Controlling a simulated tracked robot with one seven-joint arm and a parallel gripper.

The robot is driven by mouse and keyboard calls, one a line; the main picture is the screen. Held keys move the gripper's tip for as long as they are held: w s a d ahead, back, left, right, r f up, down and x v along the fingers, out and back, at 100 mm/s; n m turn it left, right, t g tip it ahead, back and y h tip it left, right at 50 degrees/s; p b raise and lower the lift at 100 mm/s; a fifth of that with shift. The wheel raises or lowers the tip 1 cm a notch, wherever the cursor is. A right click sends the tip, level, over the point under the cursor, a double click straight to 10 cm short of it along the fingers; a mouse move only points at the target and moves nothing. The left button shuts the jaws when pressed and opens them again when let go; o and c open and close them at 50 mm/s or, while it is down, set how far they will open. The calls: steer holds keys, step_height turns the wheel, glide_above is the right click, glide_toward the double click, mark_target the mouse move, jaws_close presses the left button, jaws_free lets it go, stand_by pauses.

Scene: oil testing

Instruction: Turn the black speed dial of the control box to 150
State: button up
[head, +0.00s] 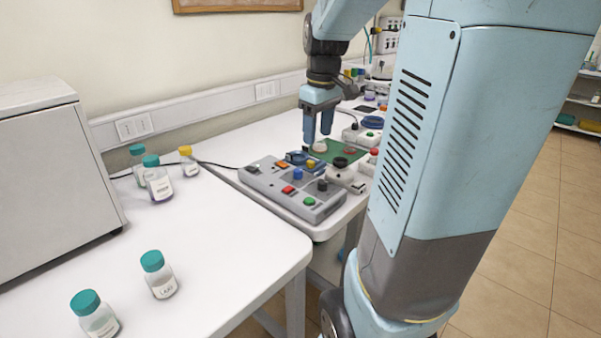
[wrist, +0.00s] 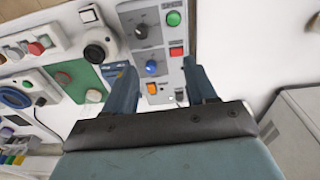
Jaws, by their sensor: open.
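The grey control box (head: 262,180) lies on the far table with colored buttons on top. Its black speed dial (head: 322,184) sits near the right end; in the wrist view the black dial (wrist: 141,31) is beyond the fingertips. A blue dial (head: 297,173) is farther along the box; in the wrist view this blue dial (wrist: 151,67) shows between the fingers. My gripper (head: 318,137) points down, open and empty, above the far side of the box. The wrist view also shows my gripper (wrist: 159,66) with fingers apart. The dial's scale is too small to read.
The box also has a red button (wrist: 176,52), green button (wrist: 173,18) and orange switch (wrist: 152,88). A white device with a black round knob (wrist: 95,52) and a green board (wrist: 85,78) stand close by. Capped bottles (head: 158,180) stand on the near table.

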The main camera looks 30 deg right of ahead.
mark_target(323, 182)
steer(key=w+d+f+n+g, duration=0.1)
steer(key=w+d+f, duration=0.2)
steer(key=d, duration=0.1)
steer(key=f, duration=1.3)
steer(key=shift+s+a+f, duration=0.1)
steer(key=shift+s+f, duration=0.05)
steer(key=shift+s, duration=0.1)
jaws_close()
